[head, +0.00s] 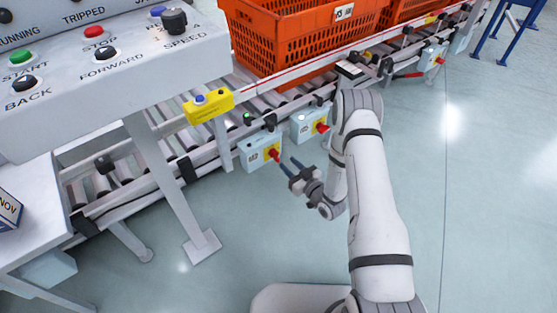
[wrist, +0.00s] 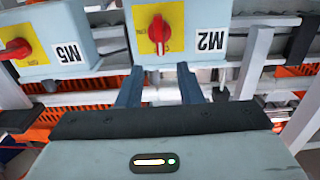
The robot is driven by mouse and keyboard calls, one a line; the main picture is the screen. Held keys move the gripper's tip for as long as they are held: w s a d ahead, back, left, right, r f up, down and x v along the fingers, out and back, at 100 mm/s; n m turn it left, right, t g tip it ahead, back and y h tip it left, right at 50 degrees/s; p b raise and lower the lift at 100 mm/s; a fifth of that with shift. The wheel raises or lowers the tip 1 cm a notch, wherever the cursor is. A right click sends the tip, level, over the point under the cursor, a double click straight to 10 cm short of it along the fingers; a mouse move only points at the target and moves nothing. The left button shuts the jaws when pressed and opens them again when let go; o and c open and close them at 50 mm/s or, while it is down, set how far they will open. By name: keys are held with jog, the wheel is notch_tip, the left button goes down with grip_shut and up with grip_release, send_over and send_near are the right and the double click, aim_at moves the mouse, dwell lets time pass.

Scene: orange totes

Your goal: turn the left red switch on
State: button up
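The left red switch (head: 275,155) sits on a yellow plate on a pale blue box (head: 255,150) under the conveyor. My gripper (head: 287,164) is just in front of it, to its lower right in the head view. The fingers are open with nothing between them. In the wrist view, a red switch (wrist: 158,30) stands above the gap between my fingertips (wrist: 158,85), apart from them. Its handle looks roughly vertical in that picture. Its switch position is too small to read in the head view.
A second box (head: 309,122) with a red switch (head: 322,127) is just to the right; a neighbouring red switch (wrist: 14,50) shows at left in the wrist view. Rollers and an orange tote (head: 290,50) are above. A support leg (head: 175,190) stands left. The floor right is clear.

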aim_at(278, 155)
jog(key=b+x, duration=0.2)
jog(key=x, duration=0.5)
jog(key=shift+w+a, duration=0.15)
jog(key=shift+a, duration=0.15)
